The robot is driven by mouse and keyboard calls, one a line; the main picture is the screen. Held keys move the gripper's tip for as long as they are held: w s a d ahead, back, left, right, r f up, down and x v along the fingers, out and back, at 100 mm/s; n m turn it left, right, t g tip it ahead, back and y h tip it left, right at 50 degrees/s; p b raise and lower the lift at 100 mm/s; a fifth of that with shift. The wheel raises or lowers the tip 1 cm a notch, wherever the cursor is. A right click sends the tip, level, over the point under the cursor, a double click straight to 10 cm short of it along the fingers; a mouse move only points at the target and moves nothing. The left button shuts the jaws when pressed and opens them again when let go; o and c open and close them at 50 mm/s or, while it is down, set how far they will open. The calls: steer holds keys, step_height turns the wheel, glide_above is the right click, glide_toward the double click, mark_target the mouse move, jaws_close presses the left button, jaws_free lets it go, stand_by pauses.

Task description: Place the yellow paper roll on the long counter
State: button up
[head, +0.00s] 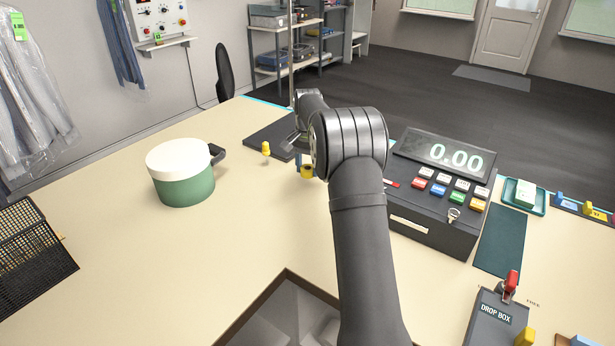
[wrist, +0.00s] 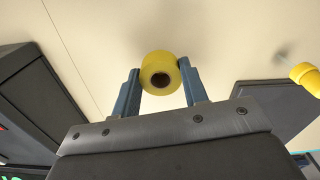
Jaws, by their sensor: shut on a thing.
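The yellow paper roll (wrist: 160,70) is held between the two blue fingers of my gripper (wrist: 160,85) in the wrist view, with its dark core hole facing the camera. In the head view the roll (head: 307,171) shows just left of my arm's wrist, over the cream long counter (head: 250,225). My gripper (head: 300,158) is partly hidden there by my own arm. I cannot tell whether the roll touches the counter top.
A green pot with a white lid (head: 182,175) stands on the left. A small yellow-topped peg (head: 266,152) and a dark flat pad (head: 270,138) are close to the roll. A cash register (head: 435,190) stands right of my arm.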

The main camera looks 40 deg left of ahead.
mark_target(308, 176)
steer(key=shift+f, duration=1.8)
steer(key=shift+f, duration=0.15)
steer(key=o, duration=1)
steer(key=shift+c, duration=0.2)
step_height(308, 176, up, 12)
steer(key=shift+r, duration=0.15)
steer(key=shift+f, duration=4.2)
steer(key=shift+f, duration=0.1)
